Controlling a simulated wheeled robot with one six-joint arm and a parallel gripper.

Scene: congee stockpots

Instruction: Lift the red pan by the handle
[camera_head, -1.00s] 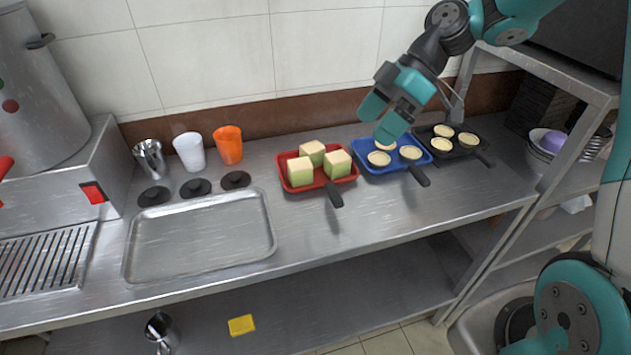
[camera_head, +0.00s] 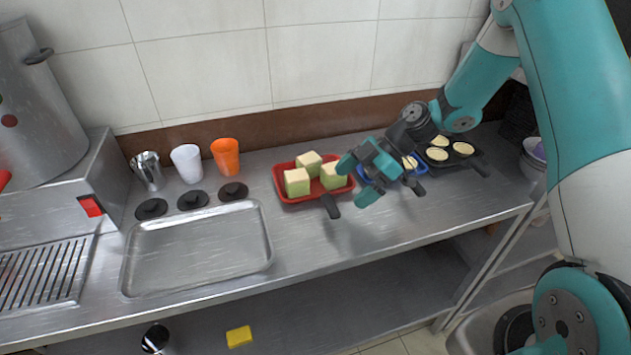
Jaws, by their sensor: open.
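The red pan (camera_head: 290,198) sits on the steel counter, right of the metal tray. It holds several green-and-cream cubes (camera_head: 297,182). Its dark handle (camera_head: 330,206) points toward the counter's front edge. My gripper (camera_head: 354,179) is open and empty, just right of the red pan's handle and a little above the counter, with its fingers pointing left and down. It appears apart from the handle. The blue pan (camera_head: 422,167) is mostly hidden behind my gripper.
A black pan (camera_head: 477,162) with round yellow pieces stands to the right. A metal tray (camera_head: 128,262) lies to the left, with black discs (camera_head: 192,200) and an orange cup (camera_head: 226,157) behind it. The counter in front of the red pan is clear.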

